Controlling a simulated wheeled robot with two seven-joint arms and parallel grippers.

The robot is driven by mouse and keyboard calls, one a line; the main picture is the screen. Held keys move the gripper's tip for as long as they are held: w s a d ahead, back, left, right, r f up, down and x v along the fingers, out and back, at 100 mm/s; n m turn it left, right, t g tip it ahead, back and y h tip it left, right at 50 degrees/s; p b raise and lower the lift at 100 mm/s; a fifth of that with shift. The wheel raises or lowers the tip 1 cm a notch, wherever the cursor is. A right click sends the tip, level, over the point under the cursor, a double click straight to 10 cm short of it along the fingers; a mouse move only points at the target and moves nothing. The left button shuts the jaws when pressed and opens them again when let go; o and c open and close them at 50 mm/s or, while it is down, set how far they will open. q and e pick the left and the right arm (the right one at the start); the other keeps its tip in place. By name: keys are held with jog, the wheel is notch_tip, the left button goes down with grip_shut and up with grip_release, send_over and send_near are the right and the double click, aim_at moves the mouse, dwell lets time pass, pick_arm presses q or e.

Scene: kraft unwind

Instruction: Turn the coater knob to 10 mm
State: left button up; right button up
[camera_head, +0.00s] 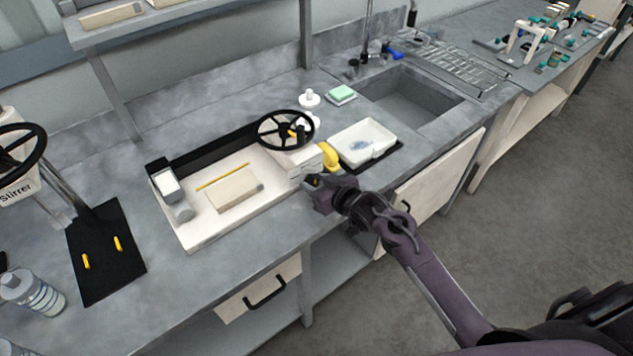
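The coater (190,237) is a long cream tray-like machine on the grey bench, with a black handwheel (285,116) at its right end. A cream block (303,166) sits at that end, below the wheel. A curved yellow part (330,157) stands beside it. My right gripper (312,183) is at the front right corner of the coater, close to the block. The knob and any scale on it are too small or hidden to make out. I cannot tell whether my fingers touch anything or are open. My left gripper is out of view.
A white tray (382,135) on a black base stands right of the coater, before the sink (420,103). A stirrer (20,165) with a black base plate and a bottle (32,294) stand at the left. A green sponge (341,93) lies behind.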

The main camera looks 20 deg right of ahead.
jog(key=c, duration=0.5)
jog(key=shift+d+r+m+y+p, duration=0.15)
jog(key=shift+m+y+p, duration=0.45)
jog(key=shift+m+p, duration=0.25)
jog(key=shift+w+d+m+g+y+p, duration=0.15)
jog(key=shift+m+g+y+p, duration=0.15)
jog(key=shift+m+y+p, duration=0.45)
jog(key=shift+d+f+m+y, duration=0.1)
jog(key=shift+f+m+y, duration=0.15)
jog(key=shift+m+y, duration=0.6)
jog(key=shift+d+f+m+y+b, duration=0.15)
jog(key=shift+m+y, duration=0.15)
jog(key=shift+m, duration=0.6)
jog(key=shift+a+m+y+b, duration=0.15)
jog(key=shift+m+y, duration=0.15)
jog(key=shift+m, duration=0.55)
jog(key=shift+d, duration=0.1)
